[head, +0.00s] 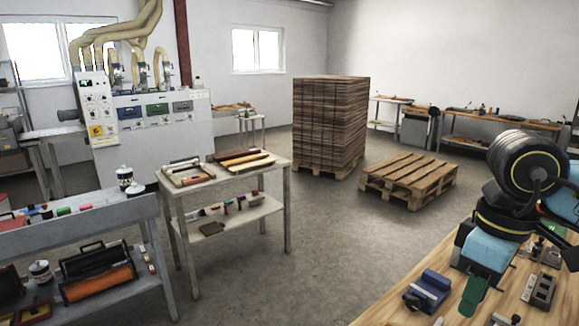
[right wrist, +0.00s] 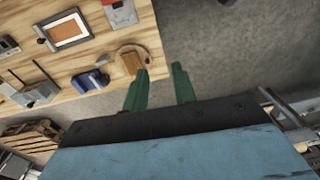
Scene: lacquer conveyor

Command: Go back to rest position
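My right arm comes in at the right of the head view, and its gripper (head: 473,297) points down over the wooden workbench (head: 388,312). In the right wrist view, the two green fingers of my right gripper (right wrist: 160,77) stand apart. Nothing is between them; bench edge and grey floor show past the gap. My left gripper is not in view.
A blue vise (head: 428,292) and small tools lie on the workbench close to my right gripper. A wooden pallet (head: 410,180), a stacked pallet (head: 328,125) and a tool table (head: 225,178) stand farther off. Open floor (head: 310,250) lies between.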

